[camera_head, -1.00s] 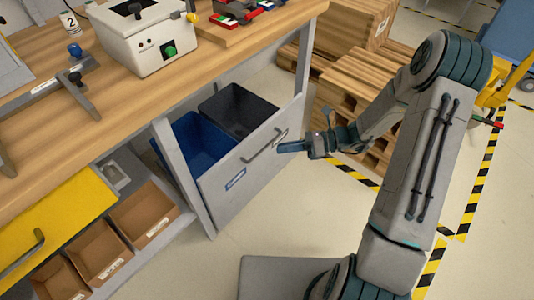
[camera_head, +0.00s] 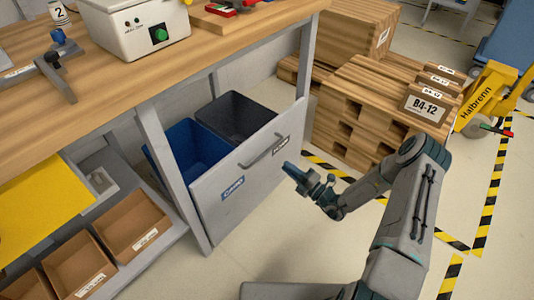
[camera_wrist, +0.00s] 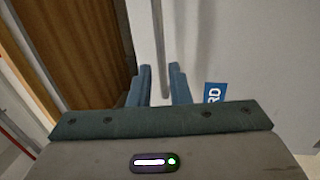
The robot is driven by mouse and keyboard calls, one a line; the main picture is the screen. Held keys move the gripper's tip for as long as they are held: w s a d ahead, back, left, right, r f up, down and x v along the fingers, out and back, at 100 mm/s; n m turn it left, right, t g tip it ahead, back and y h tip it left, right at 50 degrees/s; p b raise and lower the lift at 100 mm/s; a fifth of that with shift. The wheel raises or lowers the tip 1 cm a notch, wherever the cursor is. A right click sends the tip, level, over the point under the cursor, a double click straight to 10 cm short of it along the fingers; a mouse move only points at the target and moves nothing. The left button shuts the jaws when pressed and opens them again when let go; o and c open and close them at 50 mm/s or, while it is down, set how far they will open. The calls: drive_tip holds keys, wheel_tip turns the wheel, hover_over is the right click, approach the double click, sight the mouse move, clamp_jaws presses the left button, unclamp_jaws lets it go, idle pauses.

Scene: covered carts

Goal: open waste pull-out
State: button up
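The waste pull-out's grey front panel (camera_head: 236,184) sits under the workbench, its left edge close to the bench leg. A blue bin (camera_head: 188,150) and a black bin (camera_head: 238,116) show behind it. A bar handle (camera_head: 263,153) is on the panel's upper part. My gripper (camera_head: 288,169) is just right of and below the handle in the head view. In the wrist view, its two blue fingers (camera_wrist: 162,85) are apart, and a grey vertical bar, seemingly the handle (camera_wrist: 161,50), lines up with the gap. Contact cannot be told.
The workbench top (camera_head: 100,90) overhangs the bins. Wooden pallets (camera_head: 365,110) stand behind my arm at right, with a yellow pallet truck (camera_head: 490,98) beyond. The floor in front of the panel is partly clear.

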sight(267, 150)
drive_tip(key=b+x, duration=0.2)
drive_tip(key=x, duration=0.8)
drive_tip(key=shift+w+a, duration=0.2)
drive_tip(key=shift+a, duration=0.05)
clamp_jaws()
